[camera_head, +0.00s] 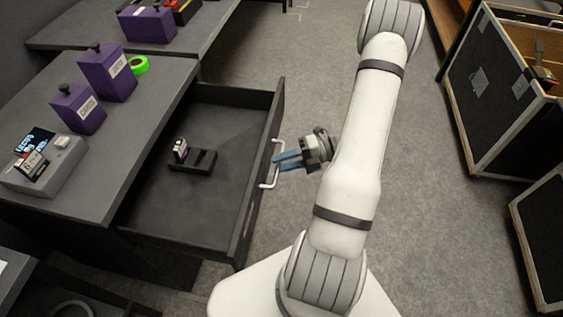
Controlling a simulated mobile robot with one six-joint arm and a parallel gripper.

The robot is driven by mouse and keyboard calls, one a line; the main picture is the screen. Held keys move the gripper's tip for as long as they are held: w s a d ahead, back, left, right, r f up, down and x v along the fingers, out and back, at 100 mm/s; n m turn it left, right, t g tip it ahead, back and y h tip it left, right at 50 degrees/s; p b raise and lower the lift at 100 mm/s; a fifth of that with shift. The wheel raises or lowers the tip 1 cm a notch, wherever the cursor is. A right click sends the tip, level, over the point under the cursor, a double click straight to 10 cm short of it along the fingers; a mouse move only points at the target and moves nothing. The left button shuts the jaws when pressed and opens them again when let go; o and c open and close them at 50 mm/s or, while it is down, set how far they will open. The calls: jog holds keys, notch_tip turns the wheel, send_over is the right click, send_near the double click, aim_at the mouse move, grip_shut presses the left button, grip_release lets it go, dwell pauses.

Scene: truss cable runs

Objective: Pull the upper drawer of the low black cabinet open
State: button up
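The low black cabinet (165,92) stands at the left with a dark grey top. Its upper drawer (215,125) is pulled far out to the right, and its inside shows. A pale bar handle (265,185) is on the drawer's front. My gripper (283,161) reaches the handle from the right with two blue fingers. The fingers stand apart with a visible gap, and their tips overlap the middle of the handle in the picture. I cannot tell whether they touch it.
A small black holder (192,161) with a small item lies in the drawer. Purple boxes (107,72), a green tape roll (138,65) and a grey device (45,165) sit on the cabinet top. Black cases (500,90) stand at the right. Grey floor (300,60) is clear between.

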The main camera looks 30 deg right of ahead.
jog(key=shift+d, duration=0.1)
jog(key=v, duration=0.7)
jog(key=shift+s+d+p, duration=0.2)
jog(key=shift+d+p, duration=0.1)
jog(key=shift+r, duration=0.1)
jog(key=s+a+r+m+h+p, duration=0.2)
jog(key=a+r+m+h, duration=0.3)
jog(key=r+m, duration=0.5)
jog(key=s+a+r+m+g+h+p, duration=0.1)
jog(key=a+r+m+h+p, duration=0.3)
jog(key=r+m, duration=0.7)
jog(key=s+a+r+m+h+p, duration=0.3)
jog(key=a+r+m+h, duration=0.3)
jog(key=a+r+m, duration=0.2)
jog(key=shift+s+a+r+m+p, duration=0.2)
jog(key=shift+s+r+m+p, duration=0.2)
jog(key=shift+r+m, duration=0.9)
